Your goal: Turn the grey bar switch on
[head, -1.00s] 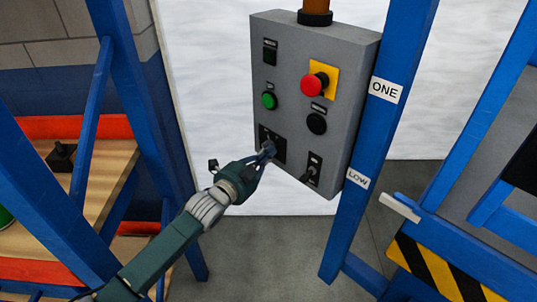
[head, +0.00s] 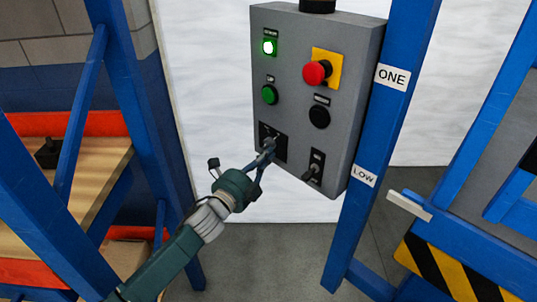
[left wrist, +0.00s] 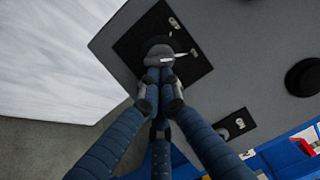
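The grey control panel (head: 302,100) hangs on the blue frame. Its lower-left black plate (head: 281,150) carries the grey bar switch (left wrist: 160,53), largely covered by my fingers in the head view. My left gripper (head: 267,147) reaches up to it from the lower left. In the left wrist view its fingertips (left wrist: 161,76) come together at the switch and appear closed on it; the bar's exact angle is hard to tell. My right gripper is not in view.
The panel also has a red mushroom button (head: 316,73), a green button (head: 269,95), a black button (head: 319,116) and a second switch (head: 313,168) at lower right. Blue posts (head: 376,130) stand on both sides. A wooden shelf (head: 90,185) is at left.

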